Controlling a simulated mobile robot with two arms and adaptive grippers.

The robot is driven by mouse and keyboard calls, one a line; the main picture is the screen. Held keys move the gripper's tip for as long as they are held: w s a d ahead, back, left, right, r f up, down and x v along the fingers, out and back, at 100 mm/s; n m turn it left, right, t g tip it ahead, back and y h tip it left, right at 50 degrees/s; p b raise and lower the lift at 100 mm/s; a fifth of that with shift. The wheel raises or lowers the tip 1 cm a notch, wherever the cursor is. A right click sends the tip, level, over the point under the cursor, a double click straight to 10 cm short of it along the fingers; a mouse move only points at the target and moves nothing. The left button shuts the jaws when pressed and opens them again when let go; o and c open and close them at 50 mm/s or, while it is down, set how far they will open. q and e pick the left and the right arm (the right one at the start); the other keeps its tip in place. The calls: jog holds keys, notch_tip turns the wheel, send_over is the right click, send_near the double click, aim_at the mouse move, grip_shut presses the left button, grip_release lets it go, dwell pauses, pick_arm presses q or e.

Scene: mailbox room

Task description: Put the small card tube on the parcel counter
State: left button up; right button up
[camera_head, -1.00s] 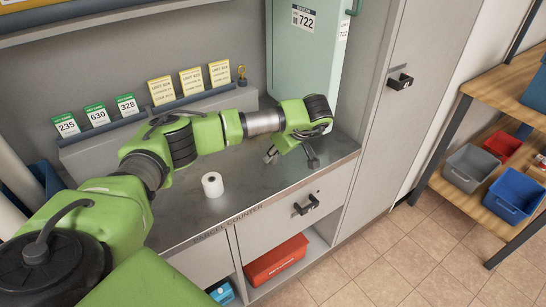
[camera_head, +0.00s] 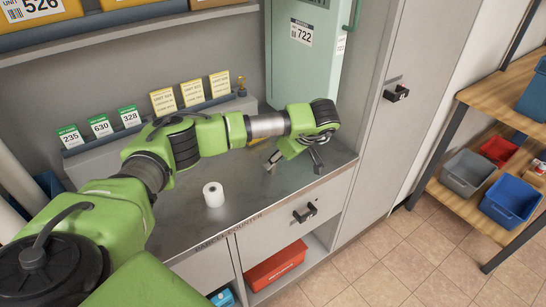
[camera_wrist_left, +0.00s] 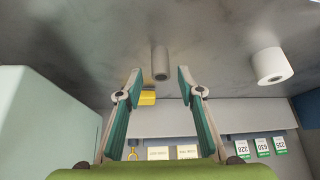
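A small grey-brown card tube (camera_wrist_left: 160,63) stands upright on the parcel counter, its hollow end showing in the left wrist view. It lies between and beyond the fingertips, with gaps on both sides. The parcel counter (camera_head: 190,225) is a dark metal top; its bare surface also shows in the left wrist view (camera_wrist_left: 215,35). My left gripper (camera_head: 295,166) is open over the counter's right part; its spread fingers show in the left wrist view (camera_wrist_left: 159,75). In the head view I cannot make out the tube near the gripper. My right gripper is out of view.
A white roll (camera_head: 213,195) stands on the counter left of the gripper. A yellow object (camera_wrist_left: 148,97) lies near one finger. Number cards (camera_head: 100,126) line the back ledge. A green locker (camera_head: 300,65) stands behind the gripper. The counter's front-middle is clear.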

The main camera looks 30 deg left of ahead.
pick_arm(q)
jog(key=p+v, duration=0.4)
jog(key=v, duration=0.4)
